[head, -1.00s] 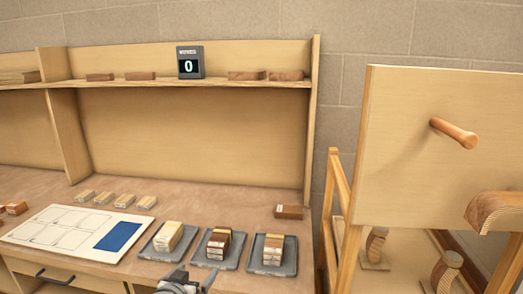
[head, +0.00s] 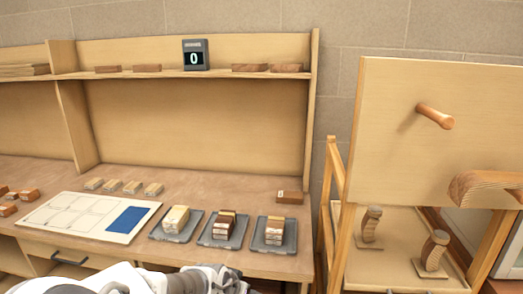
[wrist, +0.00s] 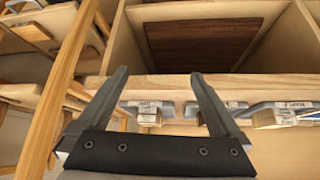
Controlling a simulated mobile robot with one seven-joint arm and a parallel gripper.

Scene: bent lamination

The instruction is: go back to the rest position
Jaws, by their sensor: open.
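My gripper (wrist: 157,85) is open and empty in the wrist view, its two dark fingers spread apart in front of the workbench edge. In the head view my white arm crosses the bottom edge, and the fingertips cannot be made out there. On the bench, three grey trays (head: 187,237) stand in a row, each holding a stack of wood blocks: a pale stack (head: 175,219), a mixed brown stack (head: 223,224) and another brown and pale stack (head: 274,230).
A white board with a blue patch (head: 126,219) lies left of the trays, several small pale blocks (head: 132,187) behind it. A single brown block (head: 289,197) lies at the back right. A wooden rack (head: 440,130) with a peg stands right. A counter reading 0 (head: 195,54) sits on the shelf.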

